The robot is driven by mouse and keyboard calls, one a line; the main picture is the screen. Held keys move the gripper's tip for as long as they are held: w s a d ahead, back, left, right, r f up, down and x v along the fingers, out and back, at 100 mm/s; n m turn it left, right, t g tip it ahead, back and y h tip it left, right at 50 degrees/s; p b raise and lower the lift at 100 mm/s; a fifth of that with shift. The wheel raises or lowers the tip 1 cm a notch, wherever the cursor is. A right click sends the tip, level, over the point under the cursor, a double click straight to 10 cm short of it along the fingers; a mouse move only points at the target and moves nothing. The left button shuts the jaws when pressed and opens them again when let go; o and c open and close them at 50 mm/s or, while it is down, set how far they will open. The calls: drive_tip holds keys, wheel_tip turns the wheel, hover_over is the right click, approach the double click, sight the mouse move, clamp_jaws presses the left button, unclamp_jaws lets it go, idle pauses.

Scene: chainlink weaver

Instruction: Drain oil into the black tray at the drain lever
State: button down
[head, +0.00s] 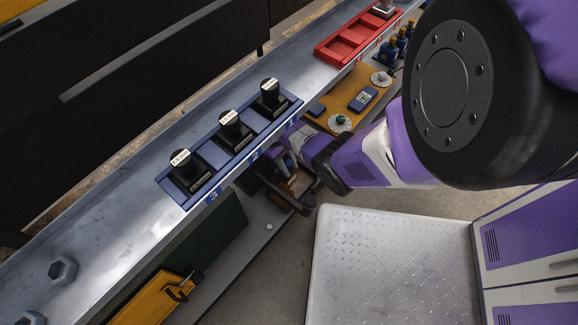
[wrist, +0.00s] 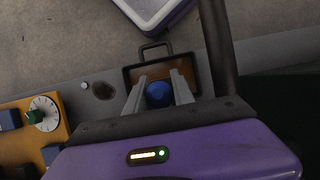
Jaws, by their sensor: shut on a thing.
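My gripper (wrist: 159,80) is shut on a round blue knob (wrist: 158,94), which sits between its two grey fingers in the wrist view. The knob looks like the end of the drain lever, but the lever's shaft is hidden. The black tray (wrist: 190,58) lies just beyond and below the fingertips, with a handle at its far side. Its inside is brown; I cannot tell how much oil is in it or whether oil is flowing. In the head view my gripper (head: 284,160) reaches below the bench edge, and the tray (head: 306,206) shows partly beneath it.
A blue rack (head: 243,151) with three black-capped items and a red tray (head: 347,45) stand on the grey bench. A yellow panel (head: 377,92) with dials is beside my arm. A dark bar (wrist: 218,45) rises right of my fingers. A yellow box (head: 160,299) is lower left.

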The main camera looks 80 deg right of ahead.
sight(286, 159)
drive_tip(key=c, duration=1.1)
unclamp_jaws()
drive_tip(key=shift+c, duration=0.2)
drive_tip(key=shift+w+r, duration=0.1)
drive_tip(key=p+v, duration=0.2)
drive_tip(key=v, duration=0.5)
drive_tip(key=shift+r+p, duration=0.3)
drive_tip(key=shift+p, duration=0.1)
